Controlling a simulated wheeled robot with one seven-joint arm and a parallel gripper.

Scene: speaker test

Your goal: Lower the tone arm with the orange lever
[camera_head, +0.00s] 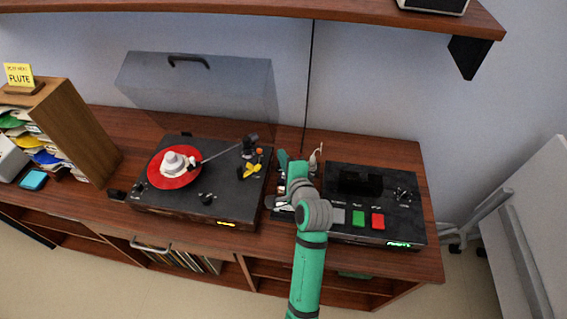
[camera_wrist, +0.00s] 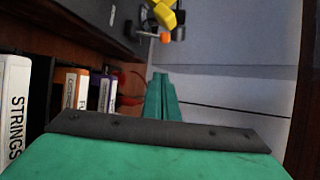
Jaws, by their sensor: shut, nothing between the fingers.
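The turntable (camera_head: 222,205) sits on the cabinet with its clear lid (camera_head: 200,90) raised. A red record (camera_head: 158,180) with a white centre piece (camera_head: 176,162) is on it. The thin tone arm (camera_head: 220,154) reaches over the record's right side; I cannot tell whether its tip touches. The small orange lever (camera_head: 259,151) is by the tone arm's base, near a yellow part (camera_head: 250,171). In the wrist view, the orange lever (camera_wrist: 165,37) is beyond my fingertips, below the yellow part (camera_wrist: 164,14). My gripper (camera_wrist: 162,78) is shut and empty, right of the turntable (camera_head: 282,157), apart from the lever.
A black unit (camera_head: 345,228) with green and red buttons stands to the right. Labelled cases (camera_wrist: 75,90) are close on the left in the wrist view. A shelf (camera_head: 250,8) overhangs the back. A wooden rack (camera_head: 70,130) of sleeves stands at left.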

